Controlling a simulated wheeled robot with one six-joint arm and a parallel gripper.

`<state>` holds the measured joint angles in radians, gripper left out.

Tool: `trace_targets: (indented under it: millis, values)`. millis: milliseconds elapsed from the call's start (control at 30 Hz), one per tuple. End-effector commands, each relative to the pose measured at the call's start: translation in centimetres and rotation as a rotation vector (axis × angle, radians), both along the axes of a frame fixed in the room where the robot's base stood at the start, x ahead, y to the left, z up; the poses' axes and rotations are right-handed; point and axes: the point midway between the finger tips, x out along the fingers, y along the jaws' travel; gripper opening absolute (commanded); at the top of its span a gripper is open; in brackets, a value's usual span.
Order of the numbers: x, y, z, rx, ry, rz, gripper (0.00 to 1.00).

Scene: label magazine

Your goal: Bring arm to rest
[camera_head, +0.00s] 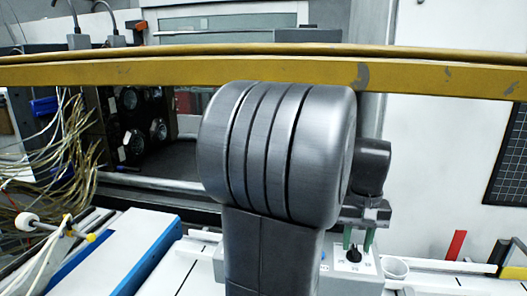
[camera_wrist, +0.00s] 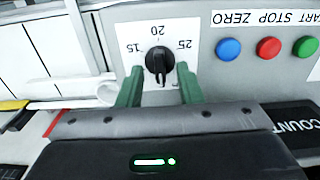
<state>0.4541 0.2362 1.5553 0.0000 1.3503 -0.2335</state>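My gripper (camera_wrist: 159,78) is open in the wrist view, with one green finger on each side of a black dial knob (camera_wrist: 158,60). A gap shows between the knob and each finger, so the gripper holds nothing. The knob sits on a white label marked 15, 20 and 25 on a grey control box (camera_wrist: 203,58). In the head view, my gripper (camera_head: 358,240) is at the right, behind my large dark arm link, with its green fingers pointing down at the knob (camera_head: 354,255). The arm link hides part of the box.
Blue (camera_wrist: 228,48), red (camera_wrist: 269,47) and green (camera_wrist: 305,47) buttons are on the box beside the dial. A yellow rail (camera_head: 440,77) crosses the head view. A white cup (camera_head: 395,267) stands right of the box. Loose cables (camera_head: 60,150) hang at the left.

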Motion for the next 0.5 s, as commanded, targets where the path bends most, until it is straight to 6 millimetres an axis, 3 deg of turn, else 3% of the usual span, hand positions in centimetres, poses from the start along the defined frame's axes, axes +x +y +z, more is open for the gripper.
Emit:
trace_targets:
  millis: [100, 500]
  values:
    - [-0.02, 0.0, -1.3, 0.0, 0.0, -0.008, 0.33]
    - [-0.01, 0.0, -1.09, 0.0, 0.0, -0.061, 0.33]
